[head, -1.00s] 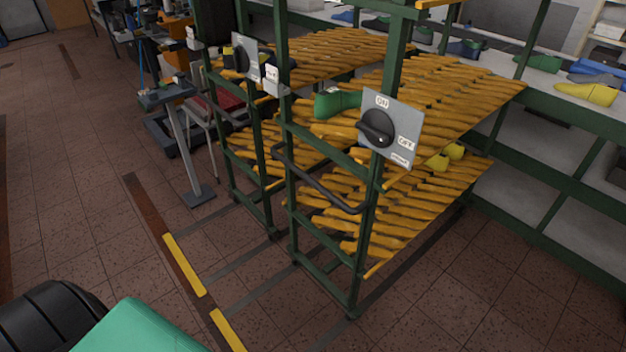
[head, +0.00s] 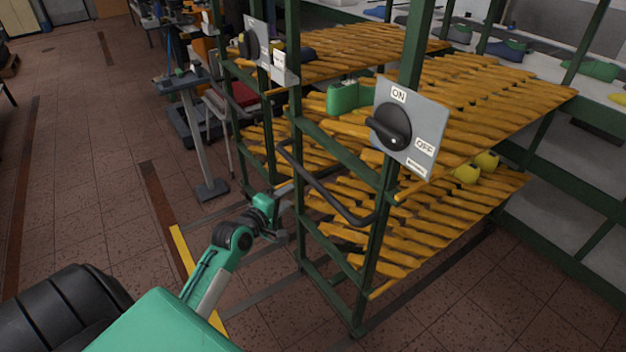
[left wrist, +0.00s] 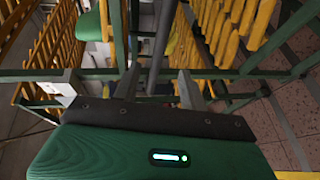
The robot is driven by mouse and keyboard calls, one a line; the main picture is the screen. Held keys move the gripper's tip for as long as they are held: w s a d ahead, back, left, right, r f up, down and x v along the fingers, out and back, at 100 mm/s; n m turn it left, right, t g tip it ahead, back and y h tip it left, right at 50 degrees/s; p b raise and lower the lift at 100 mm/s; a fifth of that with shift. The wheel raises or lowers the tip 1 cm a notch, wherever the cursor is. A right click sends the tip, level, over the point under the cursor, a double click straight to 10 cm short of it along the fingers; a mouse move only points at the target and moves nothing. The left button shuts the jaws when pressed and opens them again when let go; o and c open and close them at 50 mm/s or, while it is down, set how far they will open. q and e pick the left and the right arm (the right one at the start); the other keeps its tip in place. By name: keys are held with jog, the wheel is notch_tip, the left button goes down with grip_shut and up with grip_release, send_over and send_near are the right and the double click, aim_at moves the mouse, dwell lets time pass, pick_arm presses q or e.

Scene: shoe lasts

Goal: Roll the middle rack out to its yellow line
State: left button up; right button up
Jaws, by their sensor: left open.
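The nearer green-framed rack (head: 363,285) has sloping yellow roller shelves, a dial plate marked ON and OFF (head: 412,125) and a black handle bar (head: 325,192) across its front. A similar rack (head: 267,140) stands to its left. I cannot tell for certain which is the middle one. My left gripper (head: 282,208) is open and empty, by the near rack's left front post, below the handle's left end. In the left wrist view a grey bar (left wrist: 160,45) runs between and beyond the open fingers (left wrist: 159,87); contact is unclear. Yellow lines (head: 180,246) mark the floor. My right gripper is unseen.
Dark floor tracks (head: 262,293) run from the racks toward the yellow lines. A grey stand (head: 197,135) is at the left back. The floor at left is clear.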

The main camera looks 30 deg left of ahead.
aim_at(311, 180)
pick_arm(q)
jog(key=w, duration=0.4)
jog(key=w+f, duration=0.1)
jog(key=w, duration=0.3)
jog(key=w+f, duration=0.1)
jog(key=w, duration=0.3)
jog(key=shift+w+f, duration=0.25)
jog(key=shift+w, duration=0.15)
grip_shut()
